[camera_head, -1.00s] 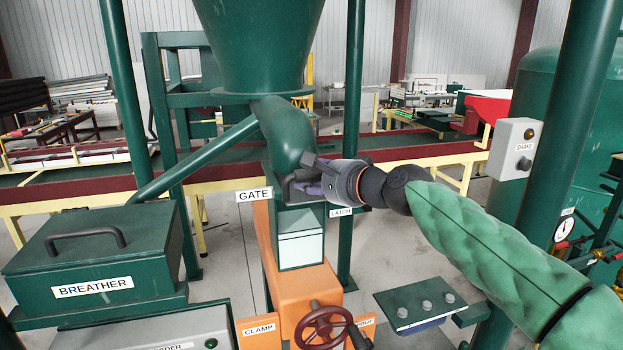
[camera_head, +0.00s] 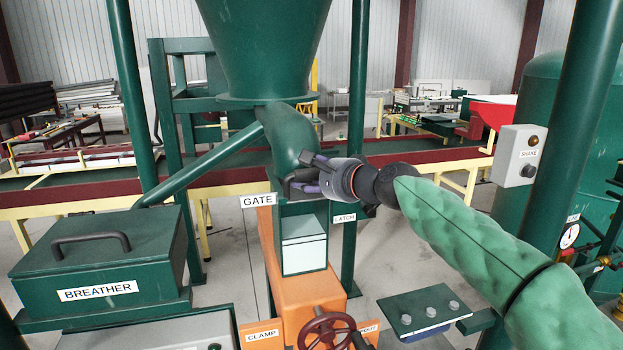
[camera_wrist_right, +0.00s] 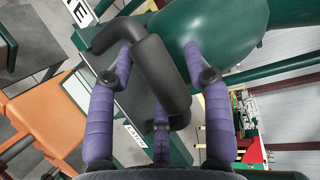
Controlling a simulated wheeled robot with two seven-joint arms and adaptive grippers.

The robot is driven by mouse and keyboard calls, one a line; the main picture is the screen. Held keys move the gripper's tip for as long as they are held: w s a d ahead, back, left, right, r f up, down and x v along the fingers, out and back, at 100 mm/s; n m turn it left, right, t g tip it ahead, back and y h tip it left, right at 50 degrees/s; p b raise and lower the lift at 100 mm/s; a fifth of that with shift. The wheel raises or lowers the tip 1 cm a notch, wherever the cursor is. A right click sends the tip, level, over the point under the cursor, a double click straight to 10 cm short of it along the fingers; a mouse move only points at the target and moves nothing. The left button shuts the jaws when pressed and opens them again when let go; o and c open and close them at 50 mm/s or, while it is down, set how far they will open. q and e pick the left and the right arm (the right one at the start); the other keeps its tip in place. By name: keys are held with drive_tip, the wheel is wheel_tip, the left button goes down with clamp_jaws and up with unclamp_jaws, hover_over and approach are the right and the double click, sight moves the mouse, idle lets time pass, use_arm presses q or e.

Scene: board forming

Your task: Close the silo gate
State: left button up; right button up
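The silo gate's black handle (camera_wrist_right: 160,75) crosses the middle of the right wrist view, beside the green spout (camera_wrist_right: 215,40). My right gripper (camera_wrist_right: 158,50) has its purple fingers on either side of the handle, spread apart and not visibly clamped. A third finger shows below the handle. In the head view my right gripper (camera_head: 305,178) is at the spout, just right of the white GATE label (camera_head: 258,200). It hides most of the handle there. The green hopper (camera_head: 262,45) is above. My left gripper is not in view.
A LATCH label (camera_head: 344,218) is just below my right gripper. An orange stand with a dark red handwheel (camera_head: 326,330) is below the spout. The green BREATHER box (camera_head: 95,255) stands at left. A green post and grey SHAKE box (camera_head: 516,155) stand at right.

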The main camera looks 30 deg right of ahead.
drive_tip(key=shift+w+f, duration=0.1)
drive_tip(key=shift+w, duration=0.15)
drive_tip(key=v, duration=1.2)
drive_tip(key=shift+a, duration=0.1)
